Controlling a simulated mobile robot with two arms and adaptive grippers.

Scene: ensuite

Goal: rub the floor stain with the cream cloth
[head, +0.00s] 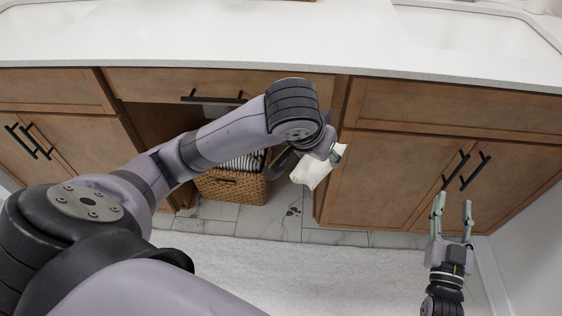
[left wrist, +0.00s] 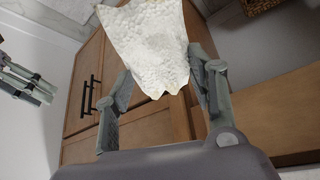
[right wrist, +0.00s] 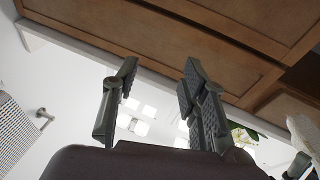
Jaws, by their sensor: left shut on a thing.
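The cream cloth (head: 312,170) hangs from my left gripper (head: 336,153), in front of the cabinets and above the floor. In the left wrist view the cloth (left wrist: 148,45) sits between the two fingers of the left gripper (left wrist: 160,68), which is shut on it. The floor stain (head: 293,212) is a small patch of dark brown spots on the marble tile, below and slightly left of the cloth; the two look apart. My right gripper (head: 453,202) is open and empty before the right cabinet doors; its spread fingers also show in the right wrist view (right wrist: 160,70).
A wicker basket (head: 232,187) with striped cloth stands in the open bay left of the stain. Wooden cabinets (head: 385,180) and a white counter (head: 300,40) rise behind. A pale rug (head: 320,265) covers the floor in front. A white wall (head: 535,230) is at right.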

